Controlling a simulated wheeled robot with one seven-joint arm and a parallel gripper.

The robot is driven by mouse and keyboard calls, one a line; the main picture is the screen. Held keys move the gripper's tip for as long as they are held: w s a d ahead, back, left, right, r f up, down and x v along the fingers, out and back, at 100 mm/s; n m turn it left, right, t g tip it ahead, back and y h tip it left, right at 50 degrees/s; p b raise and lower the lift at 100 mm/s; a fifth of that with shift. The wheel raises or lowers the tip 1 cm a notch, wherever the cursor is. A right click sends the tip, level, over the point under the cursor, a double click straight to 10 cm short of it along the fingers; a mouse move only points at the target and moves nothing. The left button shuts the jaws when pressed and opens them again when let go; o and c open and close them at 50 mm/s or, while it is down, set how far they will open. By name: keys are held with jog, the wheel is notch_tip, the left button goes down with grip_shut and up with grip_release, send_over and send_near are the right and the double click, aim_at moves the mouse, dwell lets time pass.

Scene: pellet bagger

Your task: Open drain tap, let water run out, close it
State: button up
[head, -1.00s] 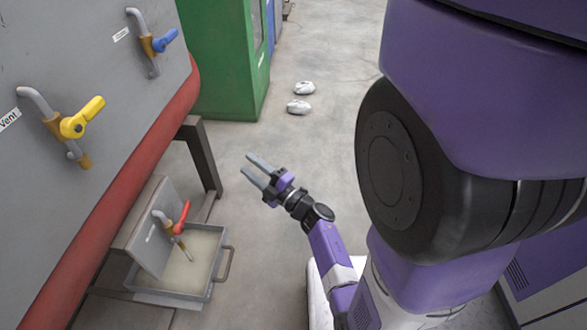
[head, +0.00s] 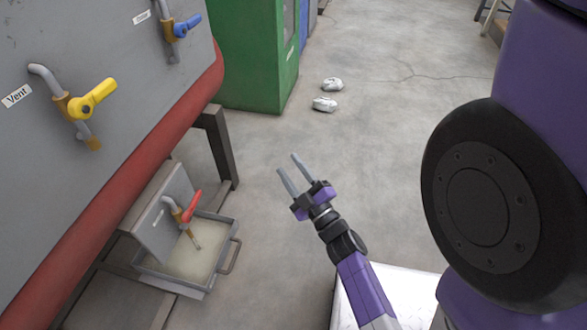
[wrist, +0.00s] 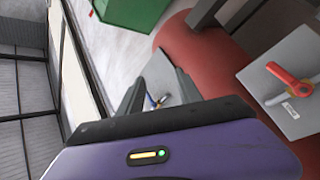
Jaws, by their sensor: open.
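The low tap with a red lever (head: 192,206) sits on a small grey panel (head: 160,222) below the tank at lower left in the head view. Its brass spout points down over a shallow metal tray (head: 168,283) of pale, cloudy liquid. I cannot tell whether water runs from it. The red lever also shows at the right of the wrist view (wrist: 288,82). My gripper (head: 288,165) is open and empty, in free air to the right of the tap and well apart from it. In the wrist view my gripper (wrist: 158,80) has nothing between its fingers.
On the grey tank are a yellow-lever tap (head: 93,98) labelled Vent and a blue-lever tap (head: 186,26). A red band (head: 140,145) edges the tank. Floor around my gripper is clear.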

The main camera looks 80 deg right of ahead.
aim_at(193, 205)
grip_shut()
jog(key=w+d+m+g+h+p, duration=0.2)
jog(key=d+m+g+p, duration=0.1)
jog(key=d+m, duration=0.45)
notch_tip(193, 205, down, 11)
jog(key=w+d+m+g+y+p, duration=0.1)
jog(key=w+m+g+y+p, duration=0.3)
jog(key=m, duration=0.9)
jog(key=w+a+f+m+t+y+b, duration=0.1)
jog(key=w+a+f+m+t+y, duration=0.1)
jog(key=w+a+f+m+y, duration=0.35)
jog(key=w+a+r+m+t+y, duration=0.1)
jog(key=w+a+m+t+y, duration=0.15)
jog(key=a+m, duration=0.25)
jog(key=w+a+r+m+t+y, duration=0.1)
jog(key=a+m+t+y, duration=0.1)
jog(key=a+m+y, duration=0.25)
jog(key=b+x, duration=0.5)
jog(key=x, duration=0.5)
jog(key=shift+h, duration=0.45)
jog(key=shift+w+a+r+p, duration=0.1)
jog(key=shift+a+r+p, duration=0.1)
jog(key=shift+r, duration=0.45)
jog(key=shift+s+a+r+p, duration=0.1)
jog(key=shift+r+p, duration=0.1)
jog(key=shift+r, duration=0.45)
jog(key=shift+w+a+r+p, duration=0.1)
jog(key=shift+a+r+p, duration=0.1)
jog(key=shift+r, duration=0.45)
